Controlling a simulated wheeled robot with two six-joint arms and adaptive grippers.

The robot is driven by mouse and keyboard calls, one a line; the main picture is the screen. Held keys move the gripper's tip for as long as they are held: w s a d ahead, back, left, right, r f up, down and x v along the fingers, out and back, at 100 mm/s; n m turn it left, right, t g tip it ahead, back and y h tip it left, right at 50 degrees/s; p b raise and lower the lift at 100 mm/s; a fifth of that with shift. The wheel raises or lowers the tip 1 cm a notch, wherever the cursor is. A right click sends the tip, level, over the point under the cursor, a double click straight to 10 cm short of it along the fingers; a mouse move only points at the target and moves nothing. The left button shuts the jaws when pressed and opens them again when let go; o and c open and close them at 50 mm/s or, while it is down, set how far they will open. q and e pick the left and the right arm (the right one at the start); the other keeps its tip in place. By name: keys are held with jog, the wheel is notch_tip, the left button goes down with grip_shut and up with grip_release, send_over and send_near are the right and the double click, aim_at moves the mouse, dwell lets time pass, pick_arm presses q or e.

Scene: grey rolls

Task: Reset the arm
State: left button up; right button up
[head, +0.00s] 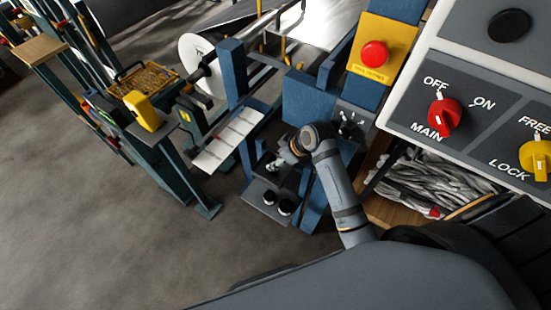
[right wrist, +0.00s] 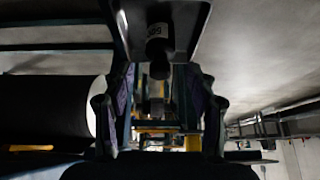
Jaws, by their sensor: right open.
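My right arm (head: 345,195) reaches up from the lower right in the head view and bends at a grey joint. My right gripper (head: 273,165) is small there, close to the blue machine frame (head: 308,98), and partly lost against dark parts. In the right wrist view my right gripper (right wrist: 160,115) is open, its two fingers wide apart with nothing gripped between them. A dark cylinder end (right wrist: 158,50) on a grey bracket shows above the space between the fingers. I cannot tell whether the gripper touches it. My left gripper is not in view.
A panel has a red MAIN knob (head: 444,114) and a yellow FREE/LOCK knob (head: 535,155). A red button (head: 374,54) sits on a yellow plate. A white roll end (head: 195,65) and a yellow bin (head: 143,78) stand left. The grey floor (head: 90,210) is clear.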

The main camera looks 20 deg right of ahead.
dwell(0.4)
jog(key=s+d+m+g+h, duration=0.1)
jog(key=s+d+m+h, duration=0.2)
jog(key=s, duration=0.5)
jog(key=s+d+m+h, duration=0.2)
jog(key=s+d+m, duration=0.25)
jog(key=s, duration=0.45)
jog(key=s+d+f+g+p, duration=0.1)
jog(key=d+f, duration=0.1)
jog(key=f, duration=1)
jog(key=s+d+f+g+p, duration=0.1)
jog(key=f, duration=1)
jog(key=s+d+f+p, duration=0.1)
jog(key=s+f, duration=1.4)
jog(key=s, duration=0.3)
jog(key=shift+s+d+g+y, duration=0.25)
jog(key=shift+g+y, duration=0.05)
